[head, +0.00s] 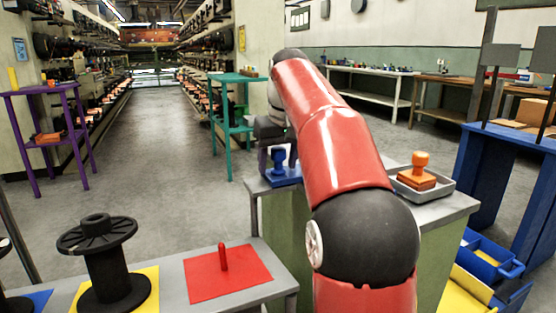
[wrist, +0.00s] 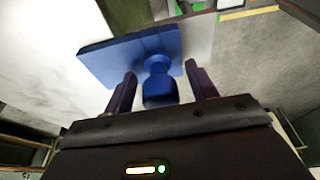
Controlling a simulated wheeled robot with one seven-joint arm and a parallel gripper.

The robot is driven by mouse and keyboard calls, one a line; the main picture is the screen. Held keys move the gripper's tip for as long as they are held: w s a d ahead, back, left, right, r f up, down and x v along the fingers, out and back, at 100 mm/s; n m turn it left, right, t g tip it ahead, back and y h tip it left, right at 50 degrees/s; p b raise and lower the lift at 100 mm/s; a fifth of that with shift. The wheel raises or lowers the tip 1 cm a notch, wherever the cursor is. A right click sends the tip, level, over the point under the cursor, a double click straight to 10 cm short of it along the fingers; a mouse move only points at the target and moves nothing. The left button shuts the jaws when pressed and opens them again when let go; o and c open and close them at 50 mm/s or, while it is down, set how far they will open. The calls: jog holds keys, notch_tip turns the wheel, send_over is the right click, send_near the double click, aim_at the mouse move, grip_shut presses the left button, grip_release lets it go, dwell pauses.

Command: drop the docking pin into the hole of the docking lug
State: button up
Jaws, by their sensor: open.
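A blue knobbed piece (head: 279,170) with a flat base stands on the grey counter, partly behind my arm. It also shows in the wrist view (wrist: 158,62), its rounded knob in line between my fingertips. My gripper (wrist: 161,82) is open around or just short of the knob; I cannot tell if the fingers touch it. A similar orange knobbed piece (head: 418,175) sits in a grey tray (head: 447,184) on the same counter. I cannot tell surely which pieces are the docking pin and the docking lug; no hole is visible.
My red arm covers the counter's middle. A black spool (head: 104,262) on a yellow mat and an upright red peg (head: 223,257) on a red mat stand front left. Purple (head: 48,90) and teal (head: 238,77) stands are farther back. Blue bins (head: 487,262) lie at right. The aisle floor is clear.

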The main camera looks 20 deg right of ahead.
jog(key=p+v, duration=0.3)
jog(key=v, duration=0.4)
jog(key=shift+r, duration=0.25)
jog(key=shift+s+r, duration=0.1)
jog(key=shift+r, duration=0.05)
jog(key=shift+s+a, duration=0.15)
jog(key=shift+a, duration=0.05)
jog(key=s+a+f+t, duration=0.1)
jog(key=s+a+f, duration=0.3)
jog(key=s, duration=0.2)
jog(key=s+a+f, duration=0.4)
jog(key=s, duration=0.3)
jog(key=s+a+f+t, duration=0.1)
jog(key=s+a+f, duration=0.1)
jog(key=s+f, duration=1)
notch_tip(320, 180, down, 4)
jog(key=shift+a+r, duration=0.15)
jog(key=shift+a, duration=0.2)
